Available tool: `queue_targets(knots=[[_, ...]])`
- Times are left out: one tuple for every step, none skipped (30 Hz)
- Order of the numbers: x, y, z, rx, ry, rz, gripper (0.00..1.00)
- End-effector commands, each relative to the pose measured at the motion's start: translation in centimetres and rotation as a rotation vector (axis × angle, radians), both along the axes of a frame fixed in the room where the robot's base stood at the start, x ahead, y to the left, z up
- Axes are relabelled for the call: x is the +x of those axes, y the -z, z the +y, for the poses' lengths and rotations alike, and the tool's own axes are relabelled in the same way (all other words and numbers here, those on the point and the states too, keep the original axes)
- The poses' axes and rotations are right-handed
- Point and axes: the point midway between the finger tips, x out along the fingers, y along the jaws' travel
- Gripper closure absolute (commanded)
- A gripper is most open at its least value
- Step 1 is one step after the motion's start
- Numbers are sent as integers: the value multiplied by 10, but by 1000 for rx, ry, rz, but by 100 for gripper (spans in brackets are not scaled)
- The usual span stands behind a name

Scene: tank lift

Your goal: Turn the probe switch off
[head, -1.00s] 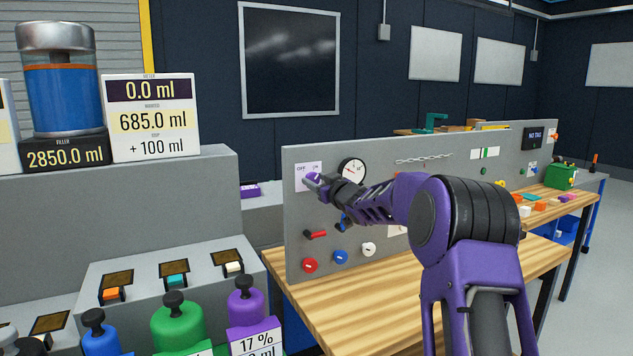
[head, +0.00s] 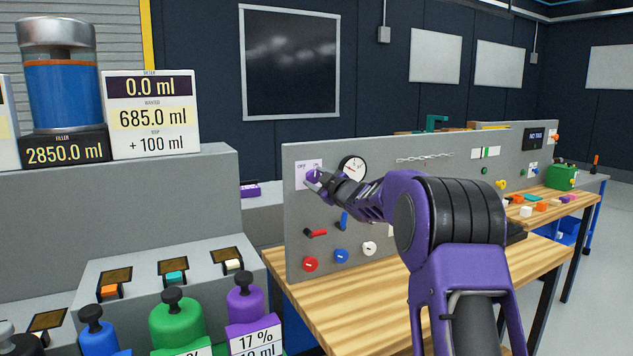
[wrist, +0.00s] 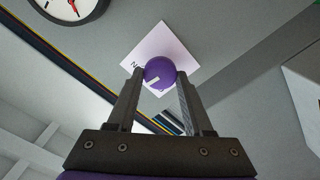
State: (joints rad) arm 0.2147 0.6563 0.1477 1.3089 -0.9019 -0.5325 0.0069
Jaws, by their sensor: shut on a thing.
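The probe switch is a round purple knob (head: 312,175) on a white label plate (head: 301,168) marked OFF and ON, at the upper left of the grey upright panel. In the wrist view the purple knob (wrist: 160,72) sits between my two fingertips, with a pale mark on its face. My gripper (head: 319,180) is at the panel and shut on the knob, one finger on each side. In the wrist view, part of the white label (wrist: 152,52) shows behind the knob, with only a letter like N readable.
A round gauge (head: 353,168) is just right of the switch. Below are a red-handled lever (head: 315,232), a blue lever (head: 344,220), and red (head: 310,264), blue (head: 341,256) and white (head: 369,248) knobs. The wooden bench (head: 350,290) in front is mostly clear.

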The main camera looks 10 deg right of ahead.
Motion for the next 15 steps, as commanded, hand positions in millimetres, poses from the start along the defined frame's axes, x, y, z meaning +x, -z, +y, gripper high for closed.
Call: queue_targets(knots=[[0,1,1,-44,-1,-13,100],[0,1,1,-72,-1,-22,100],[0,1,1,-108,-1,-34,100],[0,1,1,-135,-1,-42,100],[0,2,1,-161,-1,-50,100],[0,2,1,-197,-1,-63,100],[0,2,1,-224,-1,-71,100],[0,2,1,-253,-1,-80,100],[0,2,1,-288,-1,-91,100],[0,2,1,-315,-1,-100,100],[0,2,1,-342,-1,-109,100],[0,2,1,-378,-1,-121,100],[0,2,2,-404,-1,-130,100],[0,2,1,-429,-1,-138,100],[0,2,1,-464,-1,-148,100]])
